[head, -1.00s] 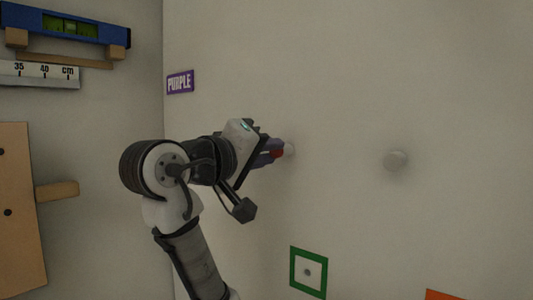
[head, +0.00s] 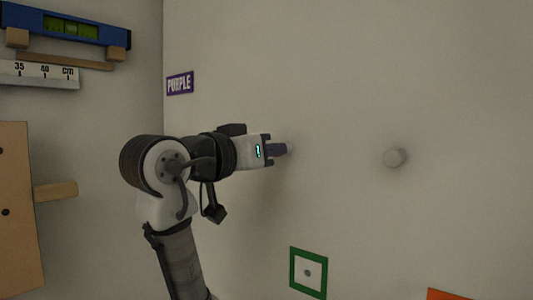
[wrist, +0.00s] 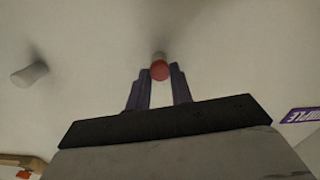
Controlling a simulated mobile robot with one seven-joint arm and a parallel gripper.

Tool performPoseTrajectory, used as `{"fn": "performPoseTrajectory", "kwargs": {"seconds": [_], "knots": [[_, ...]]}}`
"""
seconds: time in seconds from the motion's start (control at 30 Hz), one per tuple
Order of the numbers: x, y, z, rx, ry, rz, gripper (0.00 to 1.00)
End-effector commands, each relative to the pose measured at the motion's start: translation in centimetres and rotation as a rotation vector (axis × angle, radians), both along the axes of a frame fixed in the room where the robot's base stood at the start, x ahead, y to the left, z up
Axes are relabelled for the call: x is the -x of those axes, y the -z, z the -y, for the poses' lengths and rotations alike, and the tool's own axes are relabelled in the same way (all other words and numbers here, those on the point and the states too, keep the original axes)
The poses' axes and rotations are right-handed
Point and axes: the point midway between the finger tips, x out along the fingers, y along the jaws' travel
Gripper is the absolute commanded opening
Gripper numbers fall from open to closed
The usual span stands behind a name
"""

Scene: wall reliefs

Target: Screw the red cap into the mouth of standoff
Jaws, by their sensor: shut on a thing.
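The red cap (wrist: 160,71) sits between the fingertips of my gripper (wrist: 161,74) in the wrist view, with the fingers shut on it. It is at the front end of a pale standoff (wrist: 159,56) on the wall. The cap appears to be at the standoff's mouth and in line with it; how deep it sits I cannot tell. In the head view my gripper (head: 283,149) points right at this standoff (head: 290,148), and its fingers hide the cap.
A second pale standoff (head: 395,158) sticks out of the wall to the right, clear of my arm. A purple label (head: 180,82) is at upper left, a green square frame (head: 308,272) below. A blue level (head: 65,24) and a wooden board (head: 20,210) hang on the side wall.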

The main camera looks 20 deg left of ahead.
Motion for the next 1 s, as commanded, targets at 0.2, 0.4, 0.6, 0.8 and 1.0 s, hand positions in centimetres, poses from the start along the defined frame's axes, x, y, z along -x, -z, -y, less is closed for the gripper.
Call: {"fn": "performPoseTrajectory", "kwargs": {"seconds": [0.2,0.4,0.6,0.8,1.0], "knots": [[0.0,-0.06,0.01,-0.102,0.0,0.038,0.05],[0.0,-0.06,0.02,-0.102,0.0,0.038,0.05],[-0.01,0.02,0.03,-0.267,-0.001,0.098,0.05],[-0.04,-0.03,0.09,-0.484,0.0,0.177,0.05],[-0.03,-0.06,0.11,-0.525,0.0,0.192,0.05]]}}
